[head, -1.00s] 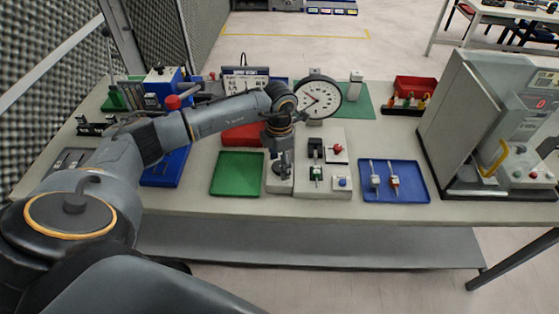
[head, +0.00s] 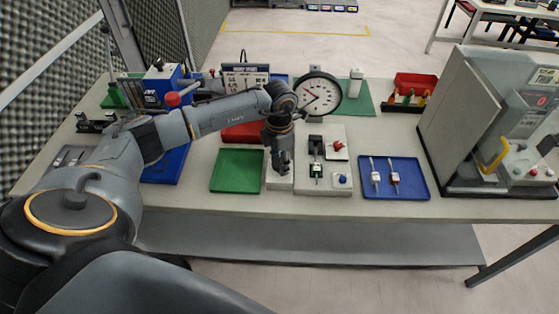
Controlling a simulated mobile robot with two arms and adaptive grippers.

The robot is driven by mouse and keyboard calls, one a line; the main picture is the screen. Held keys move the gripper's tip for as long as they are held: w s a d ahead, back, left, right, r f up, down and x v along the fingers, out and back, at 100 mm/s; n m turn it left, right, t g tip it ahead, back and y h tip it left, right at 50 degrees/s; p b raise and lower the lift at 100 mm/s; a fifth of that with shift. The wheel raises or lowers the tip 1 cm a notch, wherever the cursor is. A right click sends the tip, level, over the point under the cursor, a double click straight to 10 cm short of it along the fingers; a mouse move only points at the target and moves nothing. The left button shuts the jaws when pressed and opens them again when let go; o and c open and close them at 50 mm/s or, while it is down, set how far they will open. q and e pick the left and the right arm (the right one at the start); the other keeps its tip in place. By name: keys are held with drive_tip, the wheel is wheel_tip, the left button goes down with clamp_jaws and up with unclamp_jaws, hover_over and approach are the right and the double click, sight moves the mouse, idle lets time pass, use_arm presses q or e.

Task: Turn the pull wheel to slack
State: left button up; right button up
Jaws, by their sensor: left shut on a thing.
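My left gripper (head: 283,168) points down over the narrow pale block (head: 280,184) at the left end of the small test stand. It is shut on a small part there, which I take to be the pull wheel; the fingers hide it almost fully, so its angle cannot be read. Right beside it is the grey base plate (head: 336,186), with black, red, green and blue fittings. Behind stands a round white dial (head: 313,96) with a black rim and a red needle. My right gripper is not in view.
A green tray (head: 237,171) lies left of the stand and a blue tray (head: 412,188) with two small tools lies right. A large grey cabinet (head: 452,120) stands at the right. A red bin (head: 415,84) is at the back. Bare table shows along the front edge.

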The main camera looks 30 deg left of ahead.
use_arm(q)
drive_tip(key=n+b, duration=0.1)
drive_tip(key=n, duration=0.3)
drive_tip(key=shift+n+b, duration=0.3)
drive_tip(key=shift+n, duration=0.1)
drive_tip(key=n+b, duration=0.1)
drive_tip(key=n, duration=0.9)
drive_tip(key=shift+n+b, duration=0.35)
drive_tip(key=shift+n, duration=0.05)
drive_tip(key=shift+d+n, duration=0.1)
drive_tip(key=shift+n, duration=2.1)
drive_tip(key=o, duration=1.2)
drive_tip(key=shift+c, duration=0.2)
drive_tip(key=shift+r, duration=0.1)
